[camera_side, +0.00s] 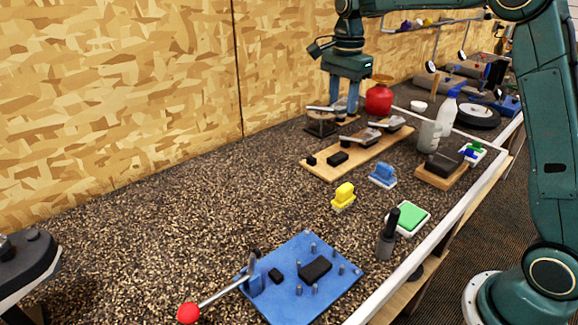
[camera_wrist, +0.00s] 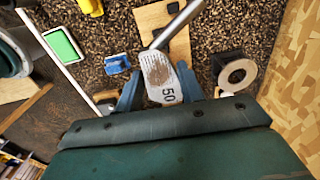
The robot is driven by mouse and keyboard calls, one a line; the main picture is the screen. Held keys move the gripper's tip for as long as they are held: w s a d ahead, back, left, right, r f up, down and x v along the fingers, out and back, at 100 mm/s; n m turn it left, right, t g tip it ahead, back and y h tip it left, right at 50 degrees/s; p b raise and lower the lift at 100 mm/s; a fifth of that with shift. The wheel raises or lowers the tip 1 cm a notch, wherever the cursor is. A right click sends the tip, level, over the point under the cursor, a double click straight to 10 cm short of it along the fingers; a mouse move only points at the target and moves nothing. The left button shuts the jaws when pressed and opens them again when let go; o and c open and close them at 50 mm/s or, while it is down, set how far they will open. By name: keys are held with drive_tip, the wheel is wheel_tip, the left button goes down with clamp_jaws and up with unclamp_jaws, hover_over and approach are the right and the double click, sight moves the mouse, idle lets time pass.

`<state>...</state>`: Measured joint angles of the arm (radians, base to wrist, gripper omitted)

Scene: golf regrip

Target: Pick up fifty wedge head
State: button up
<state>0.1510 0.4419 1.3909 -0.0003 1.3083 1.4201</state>
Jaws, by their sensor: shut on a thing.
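The fifty wedge head (camera_wrist: 158,72) is a silver club head with grooves and a dark "50", seen close up in the wrist view with its metal neck pointing up and right. My gripper (camera_wrist: 160,84) has a blue finger on each side of it and is shut on it. The head is small there and partly hidden by the fingers.
The wooden rack (camera_side: 322,170) holds black blocks and other club heads (camera_side: 361,136). A tape roll on a dark stand (camera_side: 320,125) is close by, with a red round container (camera_side: 379,99) behind. A white bottle (camera_side: 447,112) stands right.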

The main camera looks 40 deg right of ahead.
sight(340, 104)
wheel_tip(340, 104, up, 7)
drive_tip(key=shift+f, duration=0.1)
idle(0.3)
idle(0.5)
drive_tip(key=shift+a+f+n, duration=0.35)
drive_tip(key=shift+f+n, duration=0.25)
drive_tip(key=shift+f, duration=0.15)
drive_tip(key=s+a+f+n, duration=0.1)
drive_tip(key=a+f+n, duration=0.2)
drive_tip(key=f+n, duration=0.3)
drive_tip(key=s+a+f+n, duration=0.1)
drive_tip(key=a+f+n, duration=0.2)
drive_tip(key=f+n, duration=0.4)
drive_tip(key=shift+a+f, duration=0.35)
drive_tip(key=shift+f, duration=0.15)
